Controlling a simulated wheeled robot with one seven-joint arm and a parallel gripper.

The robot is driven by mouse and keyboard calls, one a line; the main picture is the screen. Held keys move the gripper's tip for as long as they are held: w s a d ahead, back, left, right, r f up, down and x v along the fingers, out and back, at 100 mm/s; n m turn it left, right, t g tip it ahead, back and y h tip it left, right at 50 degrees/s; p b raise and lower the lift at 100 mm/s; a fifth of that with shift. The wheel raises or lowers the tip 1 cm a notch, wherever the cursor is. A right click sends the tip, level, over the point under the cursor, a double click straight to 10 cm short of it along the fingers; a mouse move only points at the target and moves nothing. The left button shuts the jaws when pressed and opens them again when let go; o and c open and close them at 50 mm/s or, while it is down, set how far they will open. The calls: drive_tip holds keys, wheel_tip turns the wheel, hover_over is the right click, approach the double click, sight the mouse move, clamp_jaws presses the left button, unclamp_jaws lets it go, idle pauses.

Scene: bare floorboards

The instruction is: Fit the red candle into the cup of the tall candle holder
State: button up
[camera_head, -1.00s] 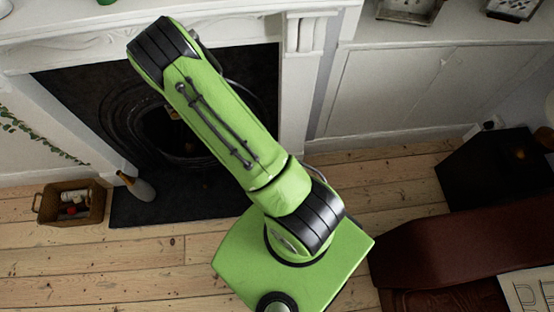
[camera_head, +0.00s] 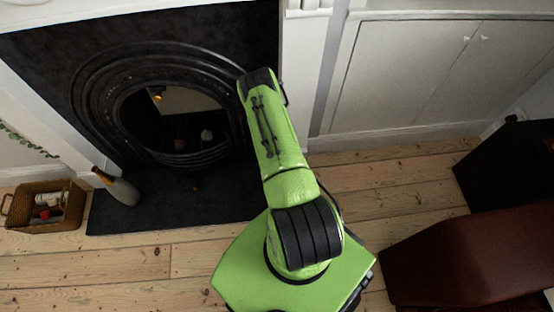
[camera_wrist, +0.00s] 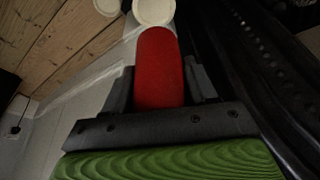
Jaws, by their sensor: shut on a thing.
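The red candle (camera_wrist: 157,62) is between the two dark fingers of my gripper (camera_wrist: 160,86) in the wrist view. The gripper is shut on it, and the candle's far end sticks out beyond the fingers. A cream round disc (camera_wrist: 153,11) shows just past the candle's far end, at the top edge. I cannot tell whether it belongs to the tall candle holder, or whether the candle touches it. In the head view, my gripper and the candle are hidden behind my arm. No candle holder can be made out there.
A dark fireplace (camera_head: 150,60) with a black hearth (camera_head: 170,207) lies at left in the head view. A bottle (camera_head: 118,188) and a wicker basket (camera_head: 20,214) are near it. A brown-red piece of furniture (camera_head: 460,255) stands at right. A second pale disc (camera_wrist: 107,6) shows in the wrist view.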

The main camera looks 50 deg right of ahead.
wheel_tip(320, 180, down, 10)
drive_tip(key=b, duration=0.4)
drive_tip(key=shift+f, duration=0.1)
drive_tip(key=o, duration=1.2)
drive_tip(key=shift+c, duration=0.2)
